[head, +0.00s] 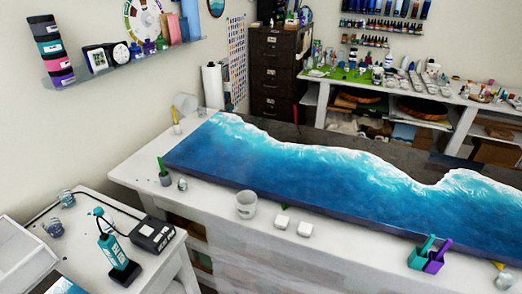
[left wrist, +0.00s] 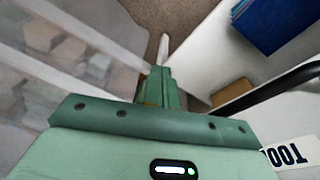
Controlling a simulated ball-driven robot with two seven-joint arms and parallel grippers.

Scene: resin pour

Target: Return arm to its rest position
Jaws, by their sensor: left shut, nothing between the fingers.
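My left gripper (left wrist: 160,88) shows only in the left wrist view, at the middle. Its green fingers are together with nothing between them. It hangs over the brownish floor (left wrist: 168,14), between pale see-through drawers on the left and a white surface on the right. Neither of my arms shows in the head view, and my right gripper is in neither view.
In the head view a long white worktable (head: 135,172) holds a blue-and-white resin panel (head: 300,185), a white cup (head: 246,205) and purple and teal holders. A side table (head: 150,268) carries a teal tool and a black box (head: 153,234).

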